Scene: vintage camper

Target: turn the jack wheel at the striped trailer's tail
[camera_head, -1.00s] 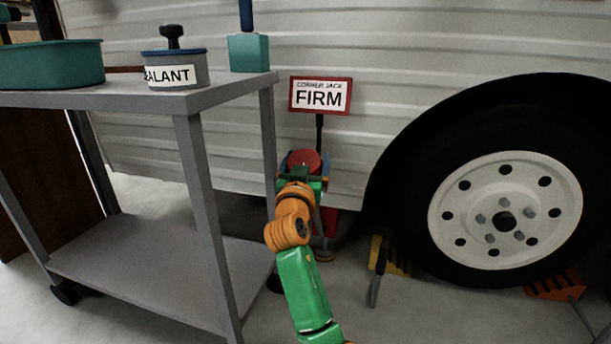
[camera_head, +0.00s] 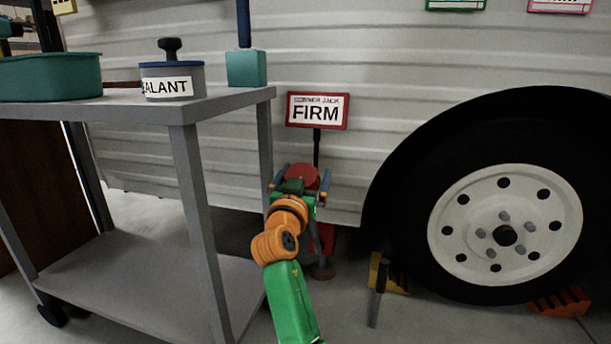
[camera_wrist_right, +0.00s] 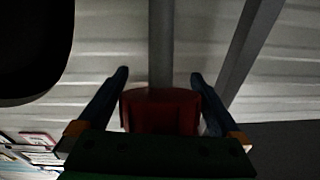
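The jack wheel (camera_head: 302,175) is a red round part low against the trailer's ribbed side, below a red-framed sign (camera_head: 317,111) reading "CORNER JACK FIRM". My right gripper (camera_head: 302,180) is at the wheel, one blue finger on each side of it. In the right wrist view the spread fingers (camera_wrist_right: 160,82) flank a red block-like shape (camera_wrist_right: 160,110), with a grey post behind it. The fingers look open; whether either touches the red part is not clear. My gripper hides part of the wheel and jack.
A grey cart (camera_head: 225,99) stands close to the left of my right arm, bearing a sealant tin (camera_head: 172,80), a teal tub (camera_head: 50,78) and a teal block (camera_head: 246,68). The trailer's wheel (camera_head: 505,228) is at right, with a yellow chock (camera_head: 393,277) and an orange chock (camera_head: 560,302).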

